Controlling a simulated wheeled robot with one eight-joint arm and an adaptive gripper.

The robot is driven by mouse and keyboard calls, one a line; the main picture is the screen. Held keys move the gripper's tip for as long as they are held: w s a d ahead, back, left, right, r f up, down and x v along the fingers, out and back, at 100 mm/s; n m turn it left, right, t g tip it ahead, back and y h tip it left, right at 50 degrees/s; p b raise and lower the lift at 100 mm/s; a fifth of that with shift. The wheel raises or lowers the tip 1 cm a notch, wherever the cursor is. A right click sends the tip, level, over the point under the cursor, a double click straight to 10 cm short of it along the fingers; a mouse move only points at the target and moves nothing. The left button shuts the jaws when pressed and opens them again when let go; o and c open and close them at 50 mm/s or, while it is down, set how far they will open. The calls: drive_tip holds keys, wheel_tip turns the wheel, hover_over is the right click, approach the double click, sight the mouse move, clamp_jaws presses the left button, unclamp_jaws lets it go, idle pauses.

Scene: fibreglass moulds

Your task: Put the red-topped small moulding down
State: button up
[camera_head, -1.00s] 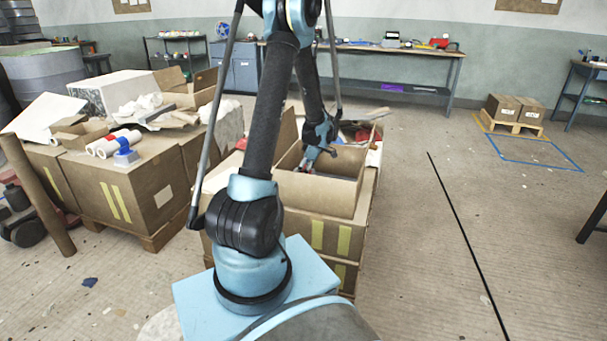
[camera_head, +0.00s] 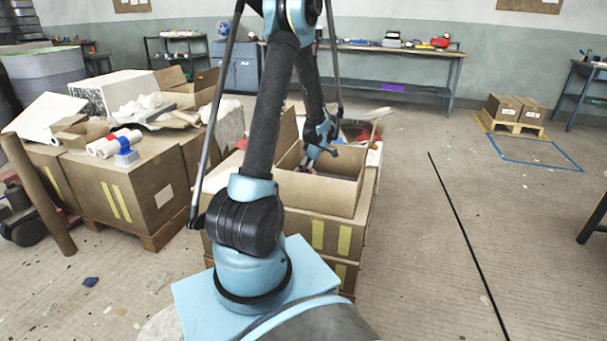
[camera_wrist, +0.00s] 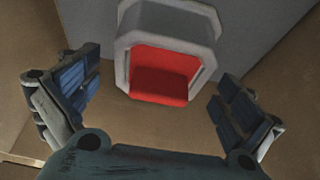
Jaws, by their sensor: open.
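The red-topped small moulding (camera_wrist: 163,62) shows in the wrist view as a pale grey, box-like piece with a red recessed face. It is inside a cardboard box. My gripper (camera_wrist: 160,98) is open, with one blue-padded finger on each side of the moulding and a visible gap to both. In the head view my gripper (camera_head: 322,153) hangs at the mouth of the open cardboard box (camera_head: 318,194), and the box wall hides the moulding.
The box stands on stacked cartons with yellow stripes (camera_head: 331,236). More cartons (camera_head: 120,195) loaded with scrap and rolls stand at the left. Two small boxes on a pallet (camera_head: 513,109) stand at the far right. The floor at right is largely clear.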

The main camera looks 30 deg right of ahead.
drive_tip(key=v, duration=1.1)
drive_tip(key=shift+r, duration=0.3)
drive_tip(key=shift+s+d, duration=0.1)
drive_tip(key=shift+s, duration=0.1)
